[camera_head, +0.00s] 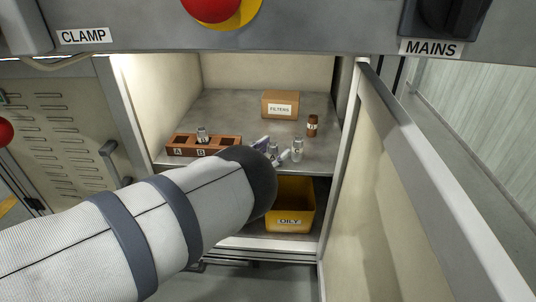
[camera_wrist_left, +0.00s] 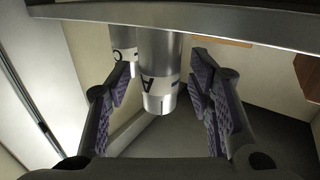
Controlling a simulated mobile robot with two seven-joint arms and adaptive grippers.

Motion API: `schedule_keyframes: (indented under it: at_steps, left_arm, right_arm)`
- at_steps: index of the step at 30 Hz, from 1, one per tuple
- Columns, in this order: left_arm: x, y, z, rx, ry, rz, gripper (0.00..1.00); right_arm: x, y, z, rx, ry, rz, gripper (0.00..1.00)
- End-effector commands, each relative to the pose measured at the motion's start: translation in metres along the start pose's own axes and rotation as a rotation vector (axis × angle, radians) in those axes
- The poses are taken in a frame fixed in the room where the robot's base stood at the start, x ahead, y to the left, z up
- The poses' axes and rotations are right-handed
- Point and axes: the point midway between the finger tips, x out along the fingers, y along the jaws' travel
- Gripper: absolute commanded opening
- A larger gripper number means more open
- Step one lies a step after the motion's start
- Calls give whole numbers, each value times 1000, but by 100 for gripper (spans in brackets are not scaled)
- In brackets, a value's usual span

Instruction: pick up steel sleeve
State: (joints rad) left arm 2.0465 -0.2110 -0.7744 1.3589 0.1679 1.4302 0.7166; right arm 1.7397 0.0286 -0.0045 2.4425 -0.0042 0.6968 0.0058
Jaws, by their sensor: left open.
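Inside the open cabinet, a steel sleeve (camera_head: 272,151) stands on the shelf by my left gripper. In the left wrist view this sleeve (camera_wrist_left: 159,75), marked A, is between the two fingers, with visible gaps on both sides. My left gripper (camera_head: 272,150) is open with purple finger pads; it also shows in the left wrist view (camera_wrist_left: 160,92). A second steel sleeve (camera_head: 297,150) stands just to the right, and in the wrist view it (camera_wrist_left: 122,45) is behind the first, marked C. My forearm hides part of the shelf front.
A yellow OILY bin (camera_head: 291,205) is below. The open door (camera_head: 410,190) bounds the right.

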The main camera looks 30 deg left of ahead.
Motion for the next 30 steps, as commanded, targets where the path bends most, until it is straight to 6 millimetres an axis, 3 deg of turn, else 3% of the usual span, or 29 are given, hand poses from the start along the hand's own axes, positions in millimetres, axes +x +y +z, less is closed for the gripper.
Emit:
schedule_keyframes:
  at_steps: [15,21,30]
  left_arm:
    - [-103,0,1,-1,-3,-3,48]
    - [-117,0,0,0,-1,0,48]
    - [-118,1,1,0,2,-3,49]
  right_arm:
    - [0,0,0,0,0,0,40]
    - [0,0,0,0,0,0,40]
    - [0,0,0,0,0,0,40]
